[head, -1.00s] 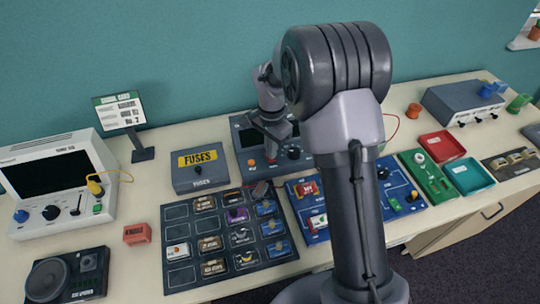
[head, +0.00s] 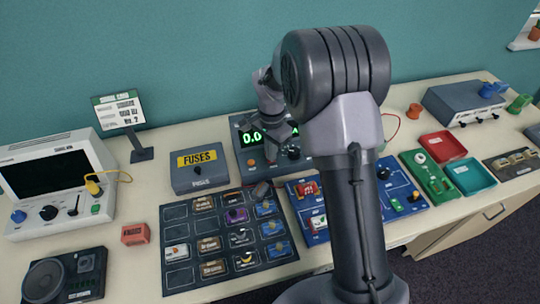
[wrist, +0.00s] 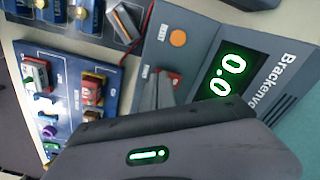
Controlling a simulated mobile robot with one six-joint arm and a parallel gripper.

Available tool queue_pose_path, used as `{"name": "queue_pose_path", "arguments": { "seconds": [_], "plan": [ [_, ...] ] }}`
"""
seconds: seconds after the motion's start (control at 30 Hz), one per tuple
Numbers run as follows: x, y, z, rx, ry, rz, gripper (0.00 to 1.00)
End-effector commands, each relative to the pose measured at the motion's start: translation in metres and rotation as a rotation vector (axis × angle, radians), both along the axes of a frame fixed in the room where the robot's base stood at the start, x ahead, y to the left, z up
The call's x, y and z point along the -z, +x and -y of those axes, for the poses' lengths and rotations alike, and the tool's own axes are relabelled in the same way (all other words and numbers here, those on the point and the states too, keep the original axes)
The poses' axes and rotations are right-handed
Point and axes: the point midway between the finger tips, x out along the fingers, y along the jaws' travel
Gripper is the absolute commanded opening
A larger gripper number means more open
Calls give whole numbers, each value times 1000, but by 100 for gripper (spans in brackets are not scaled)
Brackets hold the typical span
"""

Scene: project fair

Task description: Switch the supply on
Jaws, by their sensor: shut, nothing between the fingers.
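The supply (head: 243,128) is a grey unit at the back of the bench, behind the tray of parts. Its display shows green digits, 0.0 in the wrist view (wrist: 228,75). An orange round button (wrist: 178,38) is on its face; it also shows in the head view (head: 251,163). My gripper (head: 271,151) is shut and empty, low over the front of the supply. In the wrist view its fingers (wrist: 160,92) point at the panel between the button and my gripper body. They hide part of the panel, so I cannot tell whether they touch it.
A fuses box (head: 199,177) stands left of the supply. The parts tray (head: 177,213) and a blue circuit board (head: 312,222) lie in front. A screen unit (head: 24,213) is at the far left. Red (head: 443,146) and teal (head: 468,177) trays are at the right.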

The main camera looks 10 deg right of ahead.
Motion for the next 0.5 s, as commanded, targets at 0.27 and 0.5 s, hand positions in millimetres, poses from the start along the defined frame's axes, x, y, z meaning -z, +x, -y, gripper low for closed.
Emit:
{"name": "queue_pose_path", "arguments": {
  "seconds": [0.27, 0.5],
  "plan": [
    [-25, -1, 0, 0, 1, -3, 0],
    [-52, -1, 0, 1, 1, -3, 0]
  ]
}}
